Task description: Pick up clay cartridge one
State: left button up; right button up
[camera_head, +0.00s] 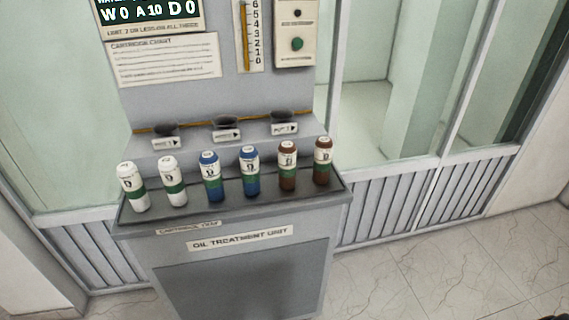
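Three pairs of cartridges stand upright in a row on the tray of a grey unit. At the left are two white ones, the outer (134,187) and the inner (173,182). In the middle are two blue ones, the left (212,177) and the right (250,172). At the right are two brown ones, the left (288,166) and the right (322,161). The label print is too small to read, so I cannot tell which is clay cartridge one. Neither of my grippers is in view.
The tray's front rim (235,223) sits above a sign (240,238) reading "OIL TREATMENT UNIT". Several dark ports (227,122) with small tags are behind the cartridges. A chart (163,60) and a panel with a green button (297,44) are above.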

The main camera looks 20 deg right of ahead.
aim_at(287, 151)
jog(key=z, duration=0.25)
jog(key=i+j+z, duration=0.15)
jog(key=z, duration=0.2)
jog(key=j+z, duration=0.4)
jog(key=i+j+z, duration=0.15)
jog(key=z, duration=0.2)
jog(key=j, duration=0.1)
